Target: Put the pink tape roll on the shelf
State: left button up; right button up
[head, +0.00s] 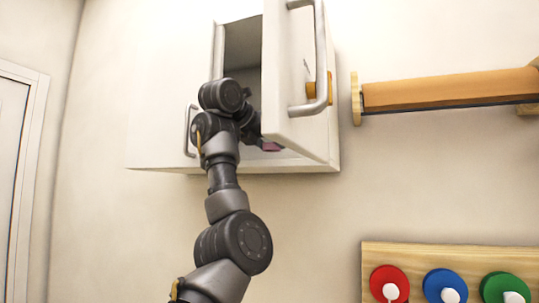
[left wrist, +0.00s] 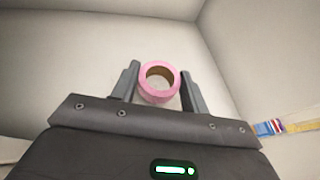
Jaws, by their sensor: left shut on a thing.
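The pink tape roll (left wrist: 158,97) sits between the two dark fingers of my left gripper (left wrist: 160,80) in the left wrist view, with its round hole facing the camera. My left gripper is shut on it. In the head view only a small pink patch of the roll (head: 271,147) shows below the open cabinet door. My left arm reaches up to the open white wall cabinet (head: 170,140), and the door hides most of the gripper. The shelf inside shows only as a grey interior (head: 243,50). I cannot tell whether the roll touches the shelf.
The cabinet door (head: 290,90) with its metal handle (head: 320,60) stands open, close to the right of my left wrist. A wooden roller (head: 450,90) is mounted on the wall to the right. Below it is a wooden board (head: 450,253) with red, blue and green discs.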

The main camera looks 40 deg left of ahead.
pick_arm(q)
jog(key=f, duration=0.1)
jog(key=w+f, duration=0.1)
jog(key=f, duration=0.1)
jog(key=shift+w+a+f, duration=0.15)
jog(key=shift+a+f, duration=0.1)
jog(key=shift+a, duration=0.15)
jog(key=shift+s+d+r, duration=0.1)
jog(key=shift+s, duration=0.25)
jog(key=shift+f+b, duration=0.25)
jog(key=shift+b, duration=0.25)
jog(key=o, duration=0.7)
jog(key=shift+a, duration=0.3)
jog(key=shift+c, duration=0.2)
jog(key=o, duration=0.3)
